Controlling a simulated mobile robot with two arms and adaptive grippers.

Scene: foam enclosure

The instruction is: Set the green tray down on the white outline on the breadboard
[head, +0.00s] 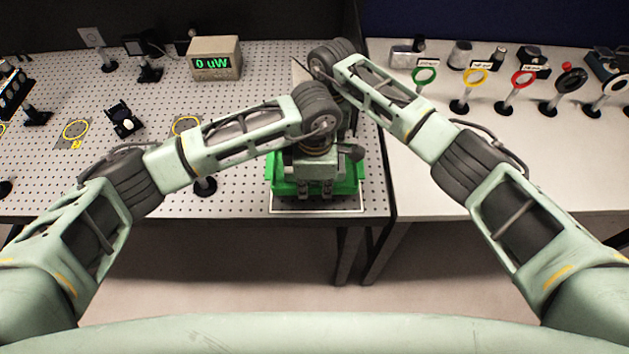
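The green tray (352,183) is near the front right of the breadboard (235,205), mostly covered by my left wrist and gripper. The white outline (318,211) shows as a thin line in front of the tray and along its right side; its back is hidden. The tray appears over the outline, but I cannot tell whether it rests on the board or hangs just above it. My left gripper (304,188) points down over the tray's front part; its grip is not clear. My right arm reaches behind my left wrist, and its gripper is hidden there.
A power meter reading 0 uW (215,58) stands at the back of the breadboard. Yellow rings (76,129) and black mounts (124,122) are at left. A white table (470,160) adjoins at right, with coloured ring holders (523,80) toward its back and clear room in front.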

